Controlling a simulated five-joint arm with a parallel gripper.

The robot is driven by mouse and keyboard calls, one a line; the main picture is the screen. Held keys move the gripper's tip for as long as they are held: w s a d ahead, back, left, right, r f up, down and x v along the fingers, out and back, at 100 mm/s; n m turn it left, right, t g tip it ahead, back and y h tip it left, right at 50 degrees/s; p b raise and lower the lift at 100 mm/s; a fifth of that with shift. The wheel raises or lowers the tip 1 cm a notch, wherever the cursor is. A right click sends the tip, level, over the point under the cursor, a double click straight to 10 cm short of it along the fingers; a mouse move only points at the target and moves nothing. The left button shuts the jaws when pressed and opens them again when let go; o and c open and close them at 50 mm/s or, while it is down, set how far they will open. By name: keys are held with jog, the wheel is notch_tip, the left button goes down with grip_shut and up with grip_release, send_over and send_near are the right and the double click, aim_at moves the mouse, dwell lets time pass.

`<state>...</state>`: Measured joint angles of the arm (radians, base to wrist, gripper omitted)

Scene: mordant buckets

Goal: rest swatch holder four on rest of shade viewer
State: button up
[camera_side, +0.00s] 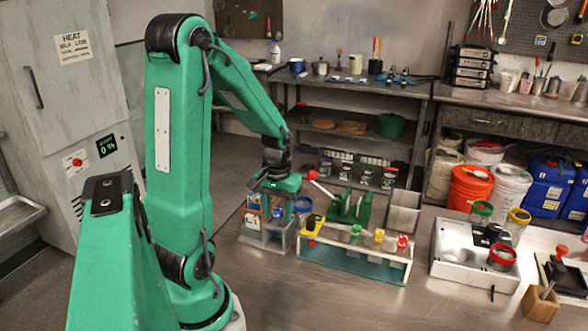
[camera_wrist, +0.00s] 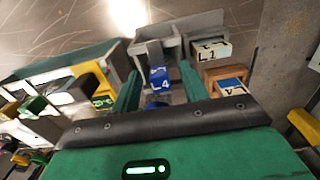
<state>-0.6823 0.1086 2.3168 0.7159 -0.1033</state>
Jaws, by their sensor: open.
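A blue-faced block marked "L 4" (camera_wrist: 160,78), apparently swatch holder four, sits by a grey stand (camera_wrist: 176,32) in the wrist view. My gripper (camera_wrist: 160,88) is open, with one green finger on each side of the block. I cannot tell whether the fingers touch it. In the side view my gripper (camera_side: 276,198) is low over the grey stand (camera_side: 264,241), and partly hides what it holds. I cannot tell for sure which thing is the shade viewer; a silver box (camera_side: 450,262) with a dark fixture on top stands at the right.
Blocks marked "L1" (camera_wrist: 211,50) and another (camera_wrist: 228,86) stand close to my right finger in the wrist view. A rack (camera_side: 342,264) with coloured caps stands right of the stand, with a green red-knobbed device (camera_side: 350,207) behind.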

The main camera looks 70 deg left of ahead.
jog(key=shift+r, duration=3.8)
jog(key=s+d+r+m+t, duration=0.1)
jog(key=d+r+m, duration=0.3)
jog(key=d, duration=0.6)
jog(key=d+r+m+t, duration=0.4)
jog(key=d+m, duration=0.1)
jog(key=d, duration=0.4)
jog(key=shift+s+d+r+t, duration=0.3)
jog(key=shift+s+d+r, duration=0.05)
